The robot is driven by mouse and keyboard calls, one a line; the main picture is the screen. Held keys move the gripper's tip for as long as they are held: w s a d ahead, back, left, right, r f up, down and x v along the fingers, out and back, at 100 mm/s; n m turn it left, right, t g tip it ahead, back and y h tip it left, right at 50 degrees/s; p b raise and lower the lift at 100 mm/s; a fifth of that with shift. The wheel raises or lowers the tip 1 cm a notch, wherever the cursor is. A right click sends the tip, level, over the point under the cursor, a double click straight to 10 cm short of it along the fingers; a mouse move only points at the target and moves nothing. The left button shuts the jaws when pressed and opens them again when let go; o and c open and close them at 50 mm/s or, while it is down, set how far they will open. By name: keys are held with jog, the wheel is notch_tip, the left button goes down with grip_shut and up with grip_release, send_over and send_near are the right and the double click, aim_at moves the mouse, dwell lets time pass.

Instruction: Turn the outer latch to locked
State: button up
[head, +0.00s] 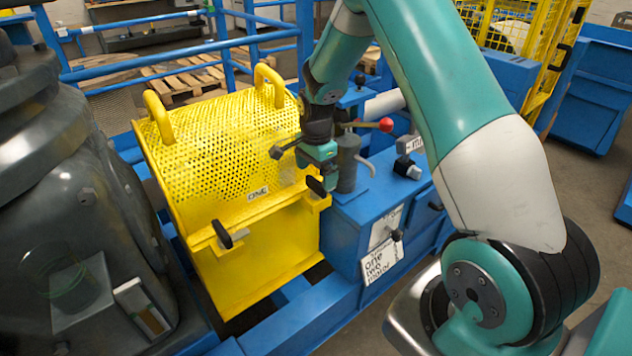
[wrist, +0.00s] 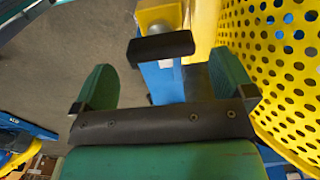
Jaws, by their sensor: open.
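The yellow perforated guard (head: 222,130) stands on a blue frame, with two black latch handles on its front edge. One latch handle (head: 228,235) is near the left corner, tilted on a yellow bracket. The other latch handle (head: 316,187) is at the right corner, just below my gripper (head: 319,165). I cannot tell for sure which one is the outer latch. In the wrist view, a black latch handle (wrist: 160,46) lies crosswise ahead of my gripper (wrist: 165,72), in the gap between the two green fingers. The gripper is open and empty, and no contact shows.
A blue cabinet (head: 375,215) with labels and black knobs adjoins the guard on the right. A red-knobbed lever (head: 386,125) sticks out behind the gripper. A large dark machine housing (head: 90,220) stands at left. Blue rails (head: 190,50) run behind. The perforated guard (wrist: 275,70) is close at the wrist view's right.

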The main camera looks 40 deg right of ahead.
aim_at(316, 181)
jog(key=shift+f, duration=1.9)
jog(key=c, duration=0.8)
